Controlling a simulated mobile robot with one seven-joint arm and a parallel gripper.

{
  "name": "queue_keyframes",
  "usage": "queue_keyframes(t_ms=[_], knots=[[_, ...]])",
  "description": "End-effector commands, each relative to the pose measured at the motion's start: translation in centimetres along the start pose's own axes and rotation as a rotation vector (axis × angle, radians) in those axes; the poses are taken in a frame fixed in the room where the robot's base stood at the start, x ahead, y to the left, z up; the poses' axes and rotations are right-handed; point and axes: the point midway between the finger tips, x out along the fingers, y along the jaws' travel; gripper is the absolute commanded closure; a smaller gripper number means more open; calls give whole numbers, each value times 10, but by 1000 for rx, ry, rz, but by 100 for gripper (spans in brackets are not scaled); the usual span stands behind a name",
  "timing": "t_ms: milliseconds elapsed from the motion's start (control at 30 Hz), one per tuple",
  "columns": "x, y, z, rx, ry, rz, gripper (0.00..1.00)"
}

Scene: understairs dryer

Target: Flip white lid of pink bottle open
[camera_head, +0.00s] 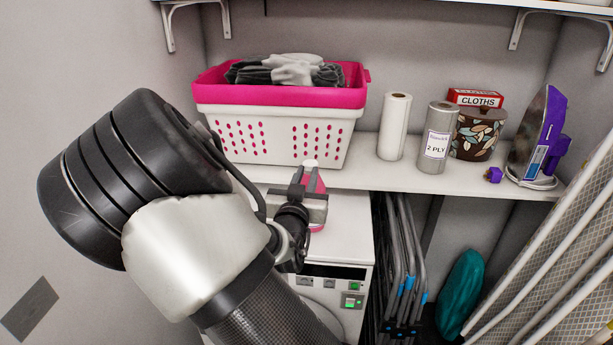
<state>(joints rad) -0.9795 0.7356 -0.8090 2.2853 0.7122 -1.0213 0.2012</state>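The pink bottle (319,186) stands on top of the white dryer (349,227), mostly hidden behind my gripper. Its white lid (310,163) shows at the top, just above the gripper. It looks closed, but it is too small to be sure. My gripper (302,180) is in front of the bottle, close to its upper part. Whether its fingers touch the bottle or the lid cannot be told. The gap between the fingers is not clear in this view.
A white shelf (420,176) runs behind the bottle. It holds a pink-rimmed laundry basket (273,133), paper rolls (394,127), a patterned pot (474,137) and an iron (536,140). Folded metal frames (398,265) stand right of the dryer. An ironing board (560,260) leans at the right.

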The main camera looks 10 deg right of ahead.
Motion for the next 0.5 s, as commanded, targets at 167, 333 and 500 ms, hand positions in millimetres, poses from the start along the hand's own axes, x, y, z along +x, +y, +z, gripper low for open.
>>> queue_keyframes(t_ms=[167, 333, 500], knots=[[0, 0, 0, 0, 0, 0, 100], [0, 0, -3, 1, -10, 0, 100], [0, 0, -11, 2, -59, 0, 100]])
